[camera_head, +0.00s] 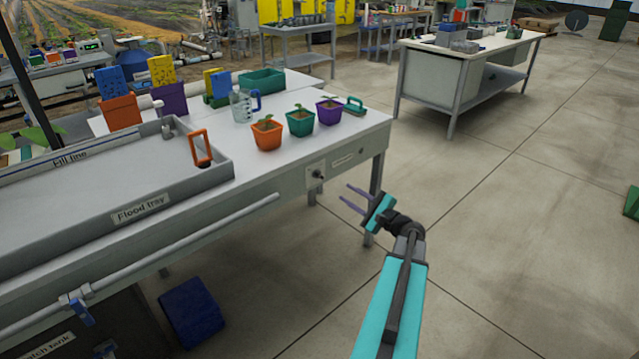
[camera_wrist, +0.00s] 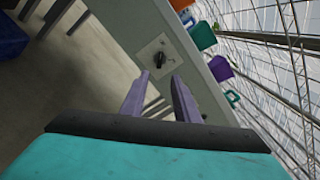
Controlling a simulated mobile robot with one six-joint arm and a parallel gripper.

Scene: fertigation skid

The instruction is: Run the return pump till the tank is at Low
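A switch plate with a dark knob (camera_head: 318,174) sits on the front apron of the bench, at its right end; the wrist view shows the knob (camera_wrist: 159,60) ahead of my fingers. My gripper (camera_head: 348,194) is open and empty, to the right of the knob and apart from it. Its two purple fingers (camera_wrist: 157,98) point toward the panel with a gap between them. The tank (camera_head: 50,342) is under the bench at the lower left, mostly cut off, with a partly readable "...tch tank" label. Its level is not visible. The grey flood tray (camera_head: 190,190) lies on the bench.
Orange (camera_head: 267,134), teal (camera_head: 300,122) and purple (camera_head: 328,112) plant pots stand on the bench above the knob. A pipe (camera_head: 200,236) with a blue valve handle (camera_head: 82,312) runs along the front. A blue box (camera_head: 192,312) is on the floor.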

